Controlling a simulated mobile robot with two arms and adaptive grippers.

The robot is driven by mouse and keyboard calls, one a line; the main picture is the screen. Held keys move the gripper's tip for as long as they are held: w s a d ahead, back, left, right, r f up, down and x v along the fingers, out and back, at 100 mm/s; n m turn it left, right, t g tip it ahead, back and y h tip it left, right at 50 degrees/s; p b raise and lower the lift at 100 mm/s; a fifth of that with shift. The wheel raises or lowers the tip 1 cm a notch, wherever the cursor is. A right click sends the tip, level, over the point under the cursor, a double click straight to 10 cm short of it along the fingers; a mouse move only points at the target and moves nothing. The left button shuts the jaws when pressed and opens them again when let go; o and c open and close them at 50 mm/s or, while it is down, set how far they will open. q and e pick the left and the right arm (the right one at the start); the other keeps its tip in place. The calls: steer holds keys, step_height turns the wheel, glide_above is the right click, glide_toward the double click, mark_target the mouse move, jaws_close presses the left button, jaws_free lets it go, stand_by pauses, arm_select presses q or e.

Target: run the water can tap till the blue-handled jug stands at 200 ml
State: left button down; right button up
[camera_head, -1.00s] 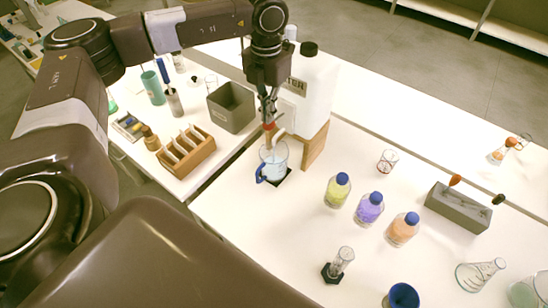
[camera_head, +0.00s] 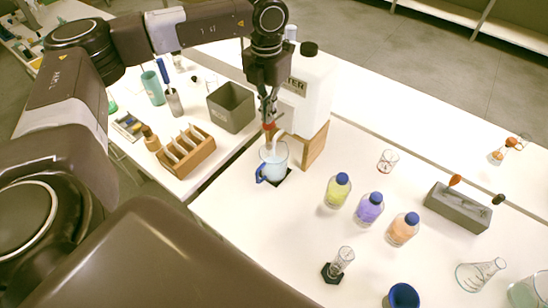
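The white water can (camera_head: 313,90) stands on a wooden stand (camera_head: 314,146) at the table's edge, its label partly covered by my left arm. My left gripper (camera_head: 269,122) is at the can's red tap, fingers pointing down; its fingers are too small and overlapped to tell how far they are closed. The clear jug (camera_head: 273,160) with a blue handle (camera_head: 261,174) stands upright below the tap on a dark square. Pale bluish water shows in it, and a whitish stream seems to run into its mouth. The graduation marks are too small to read. My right gripper is out of view.
Yellow (camera_head: 336,191), purple (camera_head: 368,210) and orange (camera_head: 402,230) bottles with blue caps stand right of the jug. A grey bin (camera_head: 231,108) and wooden rack (camera_head: 188,153) stand left.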

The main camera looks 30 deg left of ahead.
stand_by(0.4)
arm_select(q)
step_height(320, 180, up, 6)
steer(key=p, duration=0.3)
steer(key=shift+p, duration=0.4)
steer(key=shift+f, duration=0.1)
steer(key=shift+s, duration=0.1)
